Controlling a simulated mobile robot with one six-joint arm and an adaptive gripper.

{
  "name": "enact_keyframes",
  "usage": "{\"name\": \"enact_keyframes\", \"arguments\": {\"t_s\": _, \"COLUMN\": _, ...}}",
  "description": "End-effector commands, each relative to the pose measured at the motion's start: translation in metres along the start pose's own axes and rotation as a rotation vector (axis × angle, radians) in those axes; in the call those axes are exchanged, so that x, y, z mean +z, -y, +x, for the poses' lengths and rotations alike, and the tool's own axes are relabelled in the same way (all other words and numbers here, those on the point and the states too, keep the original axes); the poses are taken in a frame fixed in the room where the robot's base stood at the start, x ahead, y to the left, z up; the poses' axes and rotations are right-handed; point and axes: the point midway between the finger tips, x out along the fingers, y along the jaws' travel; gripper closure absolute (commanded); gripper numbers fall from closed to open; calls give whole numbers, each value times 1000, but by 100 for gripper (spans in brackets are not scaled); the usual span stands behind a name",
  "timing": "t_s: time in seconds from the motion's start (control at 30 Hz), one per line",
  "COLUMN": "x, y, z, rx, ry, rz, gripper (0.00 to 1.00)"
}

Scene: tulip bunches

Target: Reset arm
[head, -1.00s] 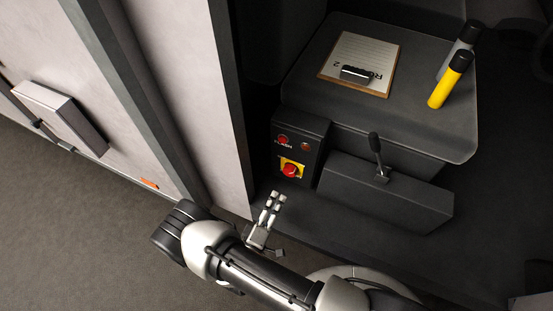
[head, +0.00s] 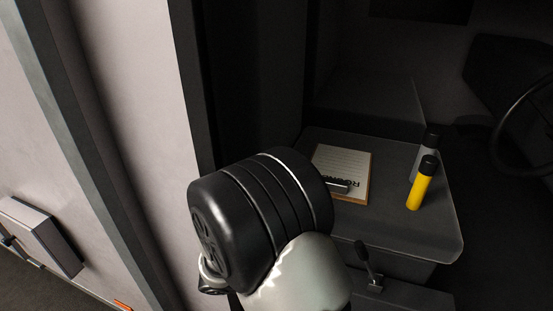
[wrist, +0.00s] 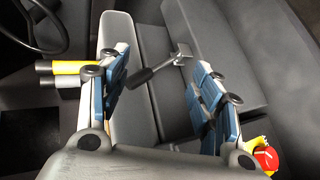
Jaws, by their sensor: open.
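My gripper (wrist: 162,65) shows in the wrist view with its two blue-padded fingers spread apart and nothing between them. Beyond the fingers, a black-handled lever (wrist: 160,68) stands on a dark grey housing. In the head view my arm fills the lower middle, with its large black joint and white link close to the camera. My gripper cannot be seen there. The lever also shows in the head view (head: 366,262), just right of my arm. Touching between gripper and lever cannot be seen.
A clipboard (head: 343,163) lies on the dark console (head: 400,232), partly behind my arm. A yellow bottle (head: 422,185) and a grey bottle (head: 423,148) stand to its right. A steering wheel (head: 498,140) is at right. A red button (wrist: 265,158) shows at the wrist view's lower right.

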Motion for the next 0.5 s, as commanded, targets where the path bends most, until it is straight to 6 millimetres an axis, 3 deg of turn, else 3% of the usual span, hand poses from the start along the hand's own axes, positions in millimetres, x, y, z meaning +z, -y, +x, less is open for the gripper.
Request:
{"name": "enact_keyframes", "arguments": {"t_s": 0.03, "x": 10, "y": -20, "z": 2, "rx": -65, "ry": 50, "rz": 19, "gripper": 41}}
{"name": "enact_keyframes", "arguments": {"t_s": 0.2, "x": 50, "y": -61, "z": 3, "rx": -291, "ry": 169, "rz": 48, "gripper": 41}}
{"name": "enact_keyframes", "arguments": {"t_s": 0.5, "x": 112, "y": -107, "z": -14, "rx": -702, "ry": 173, "rz": 152, "gripper": 41}}
